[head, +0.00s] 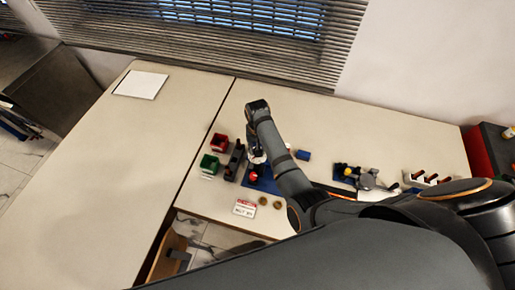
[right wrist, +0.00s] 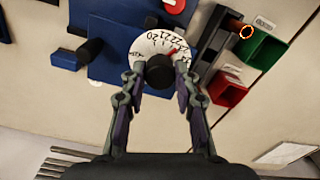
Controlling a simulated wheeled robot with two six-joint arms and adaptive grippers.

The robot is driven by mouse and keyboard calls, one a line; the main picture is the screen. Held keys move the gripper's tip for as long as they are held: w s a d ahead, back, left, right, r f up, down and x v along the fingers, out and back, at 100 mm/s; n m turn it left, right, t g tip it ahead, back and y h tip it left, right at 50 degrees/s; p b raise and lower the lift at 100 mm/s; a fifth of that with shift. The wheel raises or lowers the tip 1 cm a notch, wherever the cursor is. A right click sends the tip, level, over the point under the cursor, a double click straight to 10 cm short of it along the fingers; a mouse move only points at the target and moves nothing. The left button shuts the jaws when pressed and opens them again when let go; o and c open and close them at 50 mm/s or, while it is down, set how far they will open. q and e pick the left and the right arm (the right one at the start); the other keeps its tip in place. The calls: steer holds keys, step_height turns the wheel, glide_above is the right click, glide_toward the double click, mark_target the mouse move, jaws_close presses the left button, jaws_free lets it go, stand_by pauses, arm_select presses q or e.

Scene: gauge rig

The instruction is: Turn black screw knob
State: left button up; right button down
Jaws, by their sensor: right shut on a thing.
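The black screw knob (right wrist: 159,71) sits at the lower edge of a white round dial (right wrist: 150,44) with printed numbers and a red pointer mark. The dial is on a blue rig board (right wrist: 112,50), whose blue base also shows in the head view (head: 268,185). My right gripper (right wrist: 160,80) has one finger on each side of the black knob and is shut on it. In the head view my right gripper (head: 256,156) points down over the rig, and the arm hides the knob. My left gripper is not in view.
A green bin (head: 209,165) and a red bin (head: 217,142) stand left of the rig, beside a dark upright block (head: 235,160). A red button (head: 254,177) is close by. A card (head: 245,208) and two brass rings (head: 263,201) lie in front. The left table is mostly clear.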

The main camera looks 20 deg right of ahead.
steer(key=m, duration=0.7)
stand_by(0.6)
steer(key=c, duration=1)
jaws_free()
step_height(320, 180, up, 8)
steer(key=shift+f, duration=0.25)
